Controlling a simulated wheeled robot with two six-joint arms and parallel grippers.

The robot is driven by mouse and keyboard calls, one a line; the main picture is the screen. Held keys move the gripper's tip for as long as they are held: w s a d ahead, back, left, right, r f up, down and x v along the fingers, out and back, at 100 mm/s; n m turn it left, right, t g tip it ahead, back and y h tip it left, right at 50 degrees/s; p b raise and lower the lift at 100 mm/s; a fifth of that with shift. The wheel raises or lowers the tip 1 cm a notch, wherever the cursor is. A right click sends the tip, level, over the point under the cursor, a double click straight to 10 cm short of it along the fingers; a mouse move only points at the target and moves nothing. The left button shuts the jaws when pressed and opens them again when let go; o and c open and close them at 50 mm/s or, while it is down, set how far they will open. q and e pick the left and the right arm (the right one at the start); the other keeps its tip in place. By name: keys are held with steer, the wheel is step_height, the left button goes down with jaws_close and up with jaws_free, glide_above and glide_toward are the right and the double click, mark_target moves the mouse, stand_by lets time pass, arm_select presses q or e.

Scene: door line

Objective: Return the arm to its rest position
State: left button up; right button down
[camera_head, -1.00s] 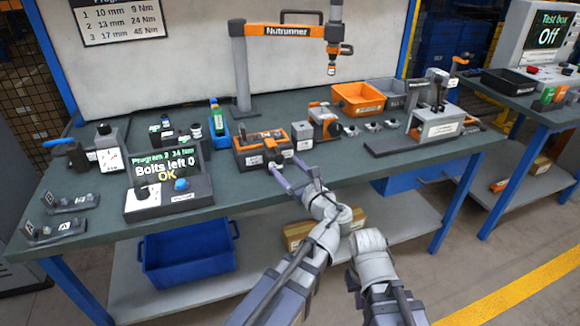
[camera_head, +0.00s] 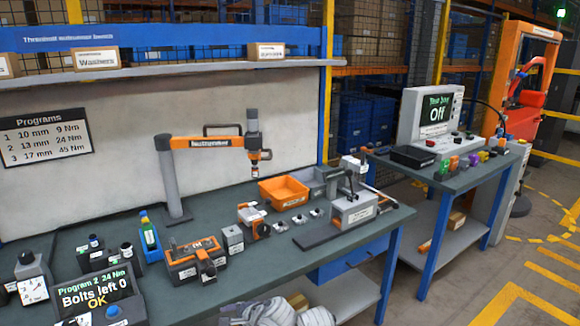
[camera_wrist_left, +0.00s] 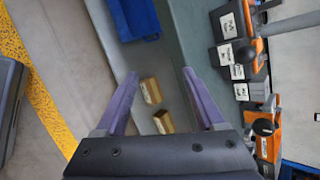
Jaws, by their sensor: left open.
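My left gripper (camera_wrist_left: 160,98) shows in the left wrist view with its two purple fingers wide apart and nothing between them. Beyond the fingers are the edge of the green bench and the lower shelf. In the head view only grey parts of my arms show at the bottom edge, and both grippers are out of the picture. The bench (camera_head: 240,277) stands ahead, with the orange-and-black fixture (camera_head: 193,262) near its front. The controller screen (camera_head: 97,290) reads "Bolts left 0" and "OK".
An orange nutrunner stand (camera_head: 208,143), an orange bin (camera_head: 284,191) and a grey press (camera_head: 352,207) stand on the bench. Two cardboard boxes (camera_wrist_left: 151,90) lie on the lower shelf. Open floor lies at right.

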arm_select(q)
steer(key=s+d+r+n+g+h+p, duration=0.3)
steer(key=s+d+n+g+h+p, duration=0.2)
steer(key=s+d, duration=0.6)
steer(key=n+h+p, duration=0.2)
steer(key=n, duration=0.1)
steer(key=shift+s+d+n+g+p, duration=0.15)
steer(key=shift+s+n+g+p, duration=0.15)
steer(key=shift+n+p, duration=0.1)
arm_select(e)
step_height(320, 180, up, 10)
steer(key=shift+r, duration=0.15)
